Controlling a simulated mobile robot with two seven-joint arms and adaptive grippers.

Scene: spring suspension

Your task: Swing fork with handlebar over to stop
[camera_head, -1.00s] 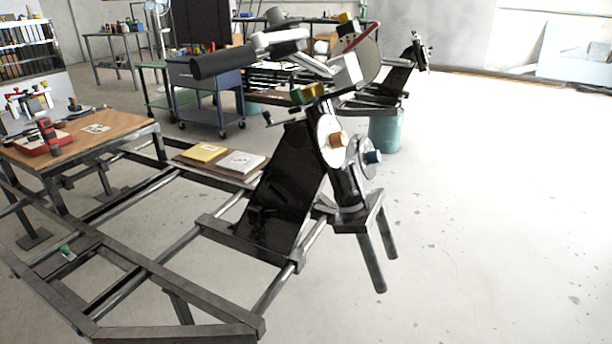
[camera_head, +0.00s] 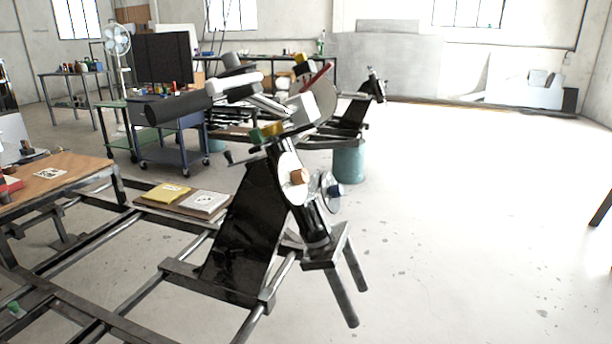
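The fork with handlebar stands tilted on a dark metal frame in the middle of the camera_head view. The handlebar (camera_head: 180,107) points left with a thick black grip; pale grey and white parts sit beside it. Below are a gold part (camera_head: 267,132), a white disc with an orange-brown hub (camera_head: 297,177), and a dark fork tube (camera_head: 316,222) reaching a small black bracket on two legs (camera_head: 341,290). I cannot tell which part is the stop. Neither of my grippers is in view, and nothing is seen touching the fork.
A black sloped panel (camera_head: 244,235) and frame rails (camera_head: 146,296) lie left of the fork. A wooden bench (camera_head: 75,172) stands at left, a blue cart (camera_head: 170,150) behind. A similar assembly stands on a teal drum (camera_head: 349,164). The floor (camera_head: 460,220) at right is largely clear.

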